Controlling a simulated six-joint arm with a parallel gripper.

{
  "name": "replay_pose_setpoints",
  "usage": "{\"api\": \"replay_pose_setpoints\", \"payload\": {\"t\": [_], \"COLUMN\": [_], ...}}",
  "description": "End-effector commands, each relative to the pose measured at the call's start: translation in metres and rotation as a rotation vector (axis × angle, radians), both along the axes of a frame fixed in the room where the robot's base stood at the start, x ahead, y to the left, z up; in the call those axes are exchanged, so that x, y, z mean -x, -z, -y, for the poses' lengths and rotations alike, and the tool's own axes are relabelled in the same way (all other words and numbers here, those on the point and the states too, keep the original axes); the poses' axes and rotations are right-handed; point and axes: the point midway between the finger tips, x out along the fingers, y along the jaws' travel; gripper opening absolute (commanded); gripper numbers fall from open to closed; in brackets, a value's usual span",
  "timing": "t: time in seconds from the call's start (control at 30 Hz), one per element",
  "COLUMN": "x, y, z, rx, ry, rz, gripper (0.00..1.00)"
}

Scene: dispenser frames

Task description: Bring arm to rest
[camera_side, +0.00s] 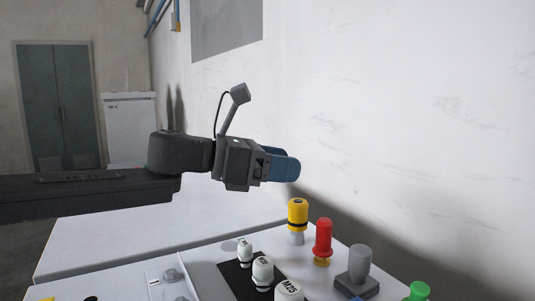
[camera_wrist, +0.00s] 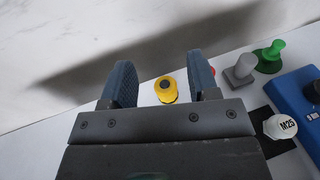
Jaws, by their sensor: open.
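My gripper (camera_side: 285,165) is held out level above the table at the end of my arm, pointing right in the side view. Its two blue fingers are apart, with nothing between them. In the wrist view the open fingers of my gripper (camera_wrist: 160,85) show well apart.
A red dispenser (camera_side: 322,237), a grey one (camera_side: 358,263) and a green one (camera_side: 419,291) stand to the right. White bottles (camera_side: 263,270) stand on a black mat (camera_side: 235,276). A blue block (camera_wrist: 298,105) lies at right. The wall (camera_side: 400,100) rises behind. The table's left part (camera_side: 130,235) is clear.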

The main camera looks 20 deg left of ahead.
Motion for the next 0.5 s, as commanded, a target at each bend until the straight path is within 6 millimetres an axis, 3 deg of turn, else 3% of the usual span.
{"api": "replay_pose_setpoints", "payload": {"t": [0.2,0.5], "x": [-0.004,-0.002], "y": [-0.013,-0.016], "z": [-0.020,-0.024], "rx": [0.001,-0.010], "ry": [0.000,0.006], "rz": [0.000,0.007], "gripper": [0.55,0.55]}}
